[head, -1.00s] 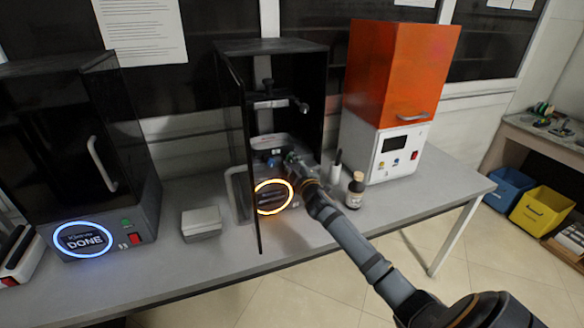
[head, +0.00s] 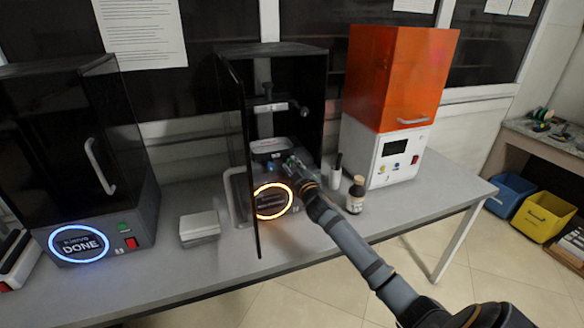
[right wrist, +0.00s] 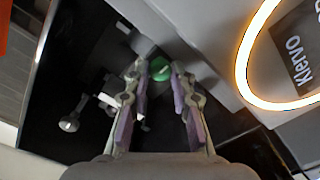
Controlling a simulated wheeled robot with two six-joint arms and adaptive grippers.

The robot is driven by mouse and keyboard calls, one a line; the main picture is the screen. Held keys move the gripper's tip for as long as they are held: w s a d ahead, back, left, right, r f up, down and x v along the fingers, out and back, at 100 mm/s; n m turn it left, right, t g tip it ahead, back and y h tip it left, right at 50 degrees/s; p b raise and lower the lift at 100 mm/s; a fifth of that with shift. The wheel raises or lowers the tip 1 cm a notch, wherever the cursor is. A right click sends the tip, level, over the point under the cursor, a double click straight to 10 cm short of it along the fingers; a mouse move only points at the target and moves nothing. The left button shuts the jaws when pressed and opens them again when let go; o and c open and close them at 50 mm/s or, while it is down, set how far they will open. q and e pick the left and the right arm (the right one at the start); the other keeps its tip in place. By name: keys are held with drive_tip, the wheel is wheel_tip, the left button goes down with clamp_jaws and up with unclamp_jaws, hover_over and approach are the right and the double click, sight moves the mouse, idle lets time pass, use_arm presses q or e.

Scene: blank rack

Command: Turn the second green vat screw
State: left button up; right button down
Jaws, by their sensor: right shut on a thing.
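The middle printer (head: 322,75) is open, with its dark door swung toward me and an orange ring lit on its base. The vat (head: 268,149) sits inside, low on the printer's base. My right gripper (head: 287,161) reaches into the printer from the right, at the right front of the vat. In the right wrist view, a green vat screw (right wrist: 159,67) shows between the fingertips of the right gripper (right wrist: 159,75), which is shut on it. In the head view the gripper mostly covers this screw. My left gripper is in neither current view.
A closed black printer (head: 75,160) reading DONE stands at left, and an orange-topped printer (head: 400,75) at right. A brown bottle (head: 356,195) stands close to my right arm. A grey box (head: 199,227) is on the table (head: 225,268).

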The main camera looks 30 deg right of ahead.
drive_tip(key=c, duration=1.1)
unclamp_jaws()
drive_tip(key=shift+c, duration=0.2)
drive_tip(key=v, duration=1.2)
